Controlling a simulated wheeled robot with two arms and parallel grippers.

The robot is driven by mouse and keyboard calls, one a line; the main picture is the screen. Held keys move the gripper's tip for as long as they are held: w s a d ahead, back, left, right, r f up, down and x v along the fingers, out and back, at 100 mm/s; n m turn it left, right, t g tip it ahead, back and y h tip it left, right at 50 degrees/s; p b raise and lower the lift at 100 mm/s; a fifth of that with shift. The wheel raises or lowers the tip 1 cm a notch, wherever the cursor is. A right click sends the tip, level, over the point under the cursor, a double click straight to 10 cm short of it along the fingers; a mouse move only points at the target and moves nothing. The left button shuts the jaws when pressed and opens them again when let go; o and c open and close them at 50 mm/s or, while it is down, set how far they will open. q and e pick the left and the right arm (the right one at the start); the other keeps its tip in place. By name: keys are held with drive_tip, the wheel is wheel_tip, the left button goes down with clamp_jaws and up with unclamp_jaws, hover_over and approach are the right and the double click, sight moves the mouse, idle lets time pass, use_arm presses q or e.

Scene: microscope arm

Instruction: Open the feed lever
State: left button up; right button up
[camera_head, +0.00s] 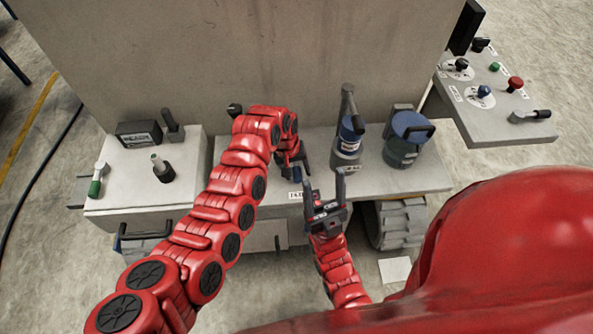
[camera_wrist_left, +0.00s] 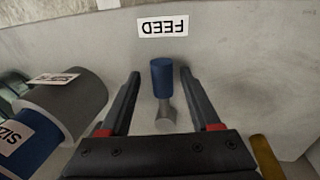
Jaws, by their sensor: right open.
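The feed lever has a blue cylindrical grip on a short grey stem. It shows in the left wrist view (camera_wrist_left: 162,78) below a white FEED label (camera_wrist_left: 162,25), which reads upside down. My left gripper (camera_wrist_left: 160,88) is open, with a finger on each side of the grip and a visible gap to both. In the head view my left gripper (camera_head: 291,165) is at the middle of the grey bench, and its arm partly hides the lever. My right gripper (camera_head: 323,182) is open, fingers pointing up, at the front of the bench near the label.
Right of the lever stand a blue and grey cylinder (camera_head: 348,142) with a tall handle and a larger blue-topped canister (camera_head: 404,137). A block with a black knob (camera_head: 162,170) is at left. A control panel (camera_head: 495,110) is at far right. A grey wall rises behind.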

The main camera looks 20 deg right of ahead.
use_arm(q)
drive_tip(key=shift+a+r, duration=0.15)
drive_tip(key=shift+r, duration=0.45)
drive_tip(key=a+r, duration=0.3)
drive_tip(key=r, duration=1.2)
drive_tip(key=shift+w+r, duration=0.4)
drive_tip(key=shift+s, duration=0.1)
